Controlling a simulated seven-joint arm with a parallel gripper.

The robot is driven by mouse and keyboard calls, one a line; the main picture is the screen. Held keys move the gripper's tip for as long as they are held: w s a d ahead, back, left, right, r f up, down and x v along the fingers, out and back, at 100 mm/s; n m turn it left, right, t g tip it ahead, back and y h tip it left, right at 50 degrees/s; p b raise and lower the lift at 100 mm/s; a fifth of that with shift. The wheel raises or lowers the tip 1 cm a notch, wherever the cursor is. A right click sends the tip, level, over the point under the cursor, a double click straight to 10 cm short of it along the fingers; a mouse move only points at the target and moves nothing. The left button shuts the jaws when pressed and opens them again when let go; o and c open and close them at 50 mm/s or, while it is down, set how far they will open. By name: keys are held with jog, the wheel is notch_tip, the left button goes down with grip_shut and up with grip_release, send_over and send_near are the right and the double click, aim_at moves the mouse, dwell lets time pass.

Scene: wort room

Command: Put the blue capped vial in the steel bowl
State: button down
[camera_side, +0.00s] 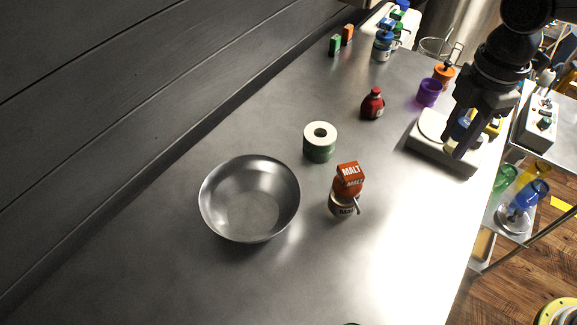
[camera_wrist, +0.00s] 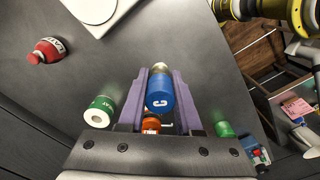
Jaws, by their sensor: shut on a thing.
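The blue capped vial (camera_wrist: 160,95) is between the two purple fingers of my gripper (camera_wrist: 160,74) in the wrist view, its blue cap facing the camera. In the side view my gripper (camera_side: 462,136) is at the upper right, shut on the vial, in front of a white scale; the fingers partly hide the vial there. The steel bowl (camera_side: 215,205) stands on the steel table at the left middle of the side view, wide and apparently empty. My gripper is well to the right of the bowl. I cannot make out the bowl in the wrist view.
The white scale (camera_side: 425,127) and a purple cup (camera_side: 428,92) are near my gripper.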

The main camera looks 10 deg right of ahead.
jog(key=m, duration=0.3)
jog(key=shift+s+r, duration=0.1)
jog(key=shift+r, duration=0.05)
jog(key=shift+r+m, duration=0.2)
jog(key=shift+m, duration=0.6)
jog(key=shift+a+r+m, duration=0.2)
jog(key=shift+a+m, duration=0.1)
jog(key=shift+m, duration=0.4)
jog(key=s+a+r+m, duration=0.25)
jog(key=s+a, duration=0.25)
jog(key=a, duration=0.4)
jog(key=s+a+r+m, duration=0.1)
jog(key=s+a+m, duration=0.3)
jog(key=a, duration=0.5)
send_near(278, 224)
jog(key=shift+s+d+n, duration=0.2)
jog(key=shift+n, duration=0.25)
jog(key=shift+w+a+f, duration=0.15)
jog(key=shift+a+f, duration=0.1)
jog(key=shift+f, duration=1.55)
